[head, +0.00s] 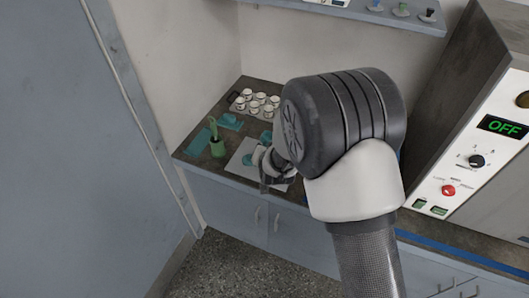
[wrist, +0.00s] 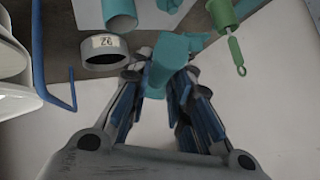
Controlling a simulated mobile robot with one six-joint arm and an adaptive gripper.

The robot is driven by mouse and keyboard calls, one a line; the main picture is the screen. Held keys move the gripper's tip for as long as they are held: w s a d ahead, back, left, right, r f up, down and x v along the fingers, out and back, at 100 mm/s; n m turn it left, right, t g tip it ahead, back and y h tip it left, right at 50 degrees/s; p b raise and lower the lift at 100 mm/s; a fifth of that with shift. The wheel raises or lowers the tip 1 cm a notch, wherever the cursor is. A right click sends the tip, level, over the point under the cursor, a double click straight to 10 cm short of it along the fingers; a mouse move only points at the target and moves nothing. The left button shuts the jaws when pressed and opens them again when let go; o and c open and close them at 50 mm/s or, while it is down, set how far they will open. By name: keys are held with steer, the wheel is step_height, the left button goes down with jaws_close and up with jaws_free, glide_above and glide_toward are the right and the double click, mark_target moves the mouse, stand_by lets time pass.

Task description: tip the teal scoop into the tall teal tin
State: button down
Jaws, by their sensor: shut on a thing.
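My gripper (wrist: 158,78) is shut on a teal piece, which I take to be the teal scoop (wrist: 167,62); its handle end lies between the fingertips in the wrist view. The fingers hide part of it, and its contents cannot be seen. A teal cylinder with a round rim, likely the tall teal tin (wrist: 118,14), is at the top, left of the scoop and apart from it. In the head view my gripper (head: 270,172) is over the white sheet (head: 238,160), partly hidden by my arm.
A green cup (wrist: 221,13) with a green handled tool (wrist: 236,50) is right of the scoop. A grey ring with a label (wrist: 103,48) and a blue bent rod (wrist: 62,92) are left. Several white cups (head: 262,97) stand behind. The shaker panel (head: 470,160) reads OFF.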

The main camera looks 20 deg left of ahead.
steer(key=shift+r+h+p, duration=0.3)
steer(key=shift+p, duration=0.6)
steer(key=shift+f, duration=0.1)
steer(key=shift+f, duration=0.1)
steer(key=shift+r+n+h+p, duration=0.3)
steer(key=shift+p, duration=0.85)
steer(key=shift+a+r+p, duration=0.1)
steer(key=shift+p, duration=0.9)
steer(key=n+h+p, duration=0.1)
steer(key=h+p, duration=0.1)
steer(key=p, duration=0.5)
steer(key=shift+r, duration=0.2)
steer(key=shift+p, duration=0.8)
